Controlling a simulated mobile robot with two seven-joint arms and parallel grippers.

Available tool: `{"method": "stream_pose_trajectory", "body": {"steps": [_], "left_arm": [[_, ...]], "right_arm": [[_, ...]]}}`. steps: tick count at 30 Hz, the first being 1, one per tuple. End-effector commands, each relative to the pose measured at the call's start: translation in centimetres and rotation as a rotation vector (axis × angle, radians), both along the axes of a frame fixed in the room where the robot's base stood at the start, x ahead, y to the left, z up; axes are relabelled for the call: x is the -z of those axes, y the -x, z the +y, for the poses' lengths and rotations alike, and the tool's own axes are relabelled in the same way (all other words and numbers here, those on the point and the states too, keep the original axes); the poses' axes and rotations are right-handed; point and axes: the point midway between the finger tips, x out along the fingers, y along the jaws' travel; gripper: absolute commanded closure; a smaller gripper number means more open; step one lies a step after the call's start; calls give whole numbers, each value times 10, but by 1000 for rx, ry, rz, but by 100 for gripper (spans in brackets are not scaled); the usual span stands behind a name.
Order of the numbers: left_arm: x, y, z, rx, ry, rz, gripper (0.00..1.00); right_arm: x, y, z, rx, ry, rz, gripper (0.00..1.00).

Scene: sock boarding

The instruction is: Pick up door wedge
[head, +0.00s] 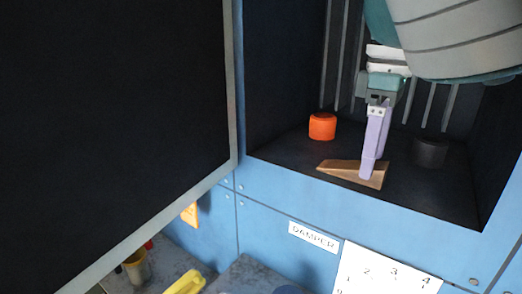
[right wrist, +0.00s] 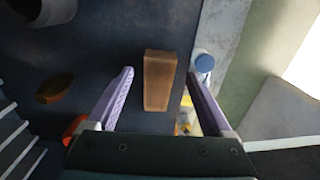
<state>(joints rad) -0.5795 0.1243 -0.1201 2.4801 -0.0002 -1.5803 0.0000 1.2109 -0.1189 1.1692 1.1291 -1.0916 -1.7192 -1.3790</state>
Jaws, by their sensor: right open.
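The door wedge (head: 340,170) is a tan-brown wooden wedge lying on the dark floor of the blue cabinet, near its front edge. Its thin end points left in the head view. My right gripper (head: 370,176) reaches down into the cabinet with its pale purple fingers at the wedge, hiding part of it. In the right wrist view the wedge (right wrist: 160,80) lies between the two open fingers (right wrist: 160,74), with a gap visible on each side. I cannot tell whether the fingertips touch the floor. My left gripper is not in view.
An orange-red round object (head: 322,127) stands behind the wedge to the left, and a black cylinder (head: 430,152) to the right. The cabinet side walls and the large open dark door (head: 110,110) bound the space. A yellow object (head: 184,283) lies below, outside.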

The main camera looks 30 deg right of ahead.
Motion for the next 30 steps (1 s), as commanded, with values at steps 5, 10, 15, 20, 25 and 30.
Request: {"method": "stream_pose_trajectory", "body": {"steps": [5,10,15,20,25,30], "left_arm": [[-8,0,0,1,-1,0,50],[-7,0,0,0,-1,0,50],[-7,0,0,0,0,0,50],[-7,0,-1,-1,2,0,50],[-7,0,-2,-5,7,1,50],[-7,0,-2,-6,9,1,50]], "right_arm": [[17,0,0,0,0,-1,15],[20,0,0,1,0,-2,15],[20,0,0,1,0,-1,29],[19,0,0,1,0,-1,46],[19,0,0,1,0,-1,66],[19,0,0,1,0,-1,85]]}}
